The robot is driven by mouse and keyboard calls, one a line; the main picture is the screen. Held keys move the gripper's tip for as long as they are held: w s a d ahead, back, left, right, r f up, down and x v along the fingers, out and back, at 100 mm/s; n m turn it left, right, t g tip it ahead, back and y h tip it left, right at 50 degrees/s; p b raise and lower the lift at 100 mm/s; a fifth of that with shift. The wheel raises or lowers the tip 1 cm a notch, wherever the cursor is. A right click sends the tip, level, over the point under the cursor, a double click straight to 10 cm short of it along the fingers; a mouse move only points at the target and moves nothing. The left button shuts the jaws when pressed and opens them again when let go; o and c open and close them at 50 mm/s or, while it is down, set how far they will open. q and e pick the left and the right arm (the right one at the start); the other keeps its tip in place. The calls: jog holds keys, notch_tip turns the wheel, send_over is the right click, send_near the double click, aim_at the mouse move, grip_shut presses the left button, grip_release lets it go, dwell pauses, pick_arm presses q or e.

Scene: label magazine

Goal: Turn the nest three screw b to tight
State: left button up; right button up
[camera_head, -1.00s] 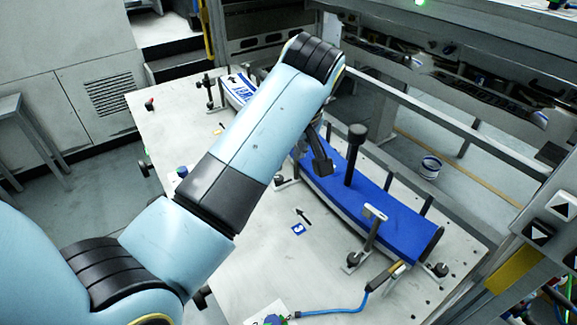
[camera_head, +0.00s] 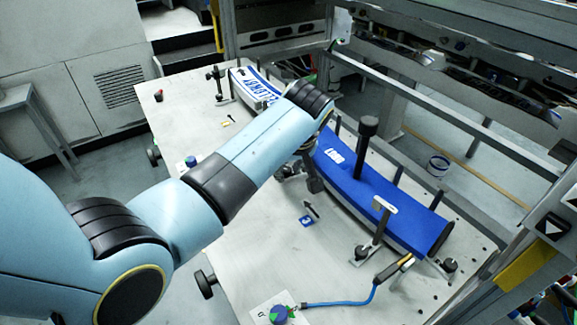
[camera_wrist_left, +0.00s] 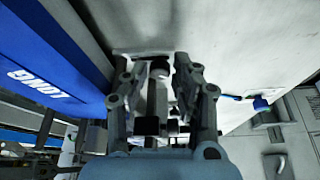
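A long blue curved piece (camera_head: 385,200) with small white lettering lies on the grey work plate, held among posts and black-knobbed screws. A blue tag (camera_head: 306,221) reading 3 in the earlier head view lies beside it. My left gripper (camera_head: 315,184) is low at the near edge of the blue piece, partly hidden by my forearm. In the left wrist view the fingers (camera_wrist_left: 159,72) stand apart. A dark round-headed screw (camera_wrist_left: 158,68) shows between them; I cannot tell whether they touch it. I cannot tell which screw is b. My right gripper is not in view.
A second blue-and-white piece (camera_head: 255,88) lies at the plate's far end. The left part of the plate (camera_head: 200,125) is mostly clear.

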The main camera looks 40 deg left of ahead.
pick_arm(q)
grip_shut()
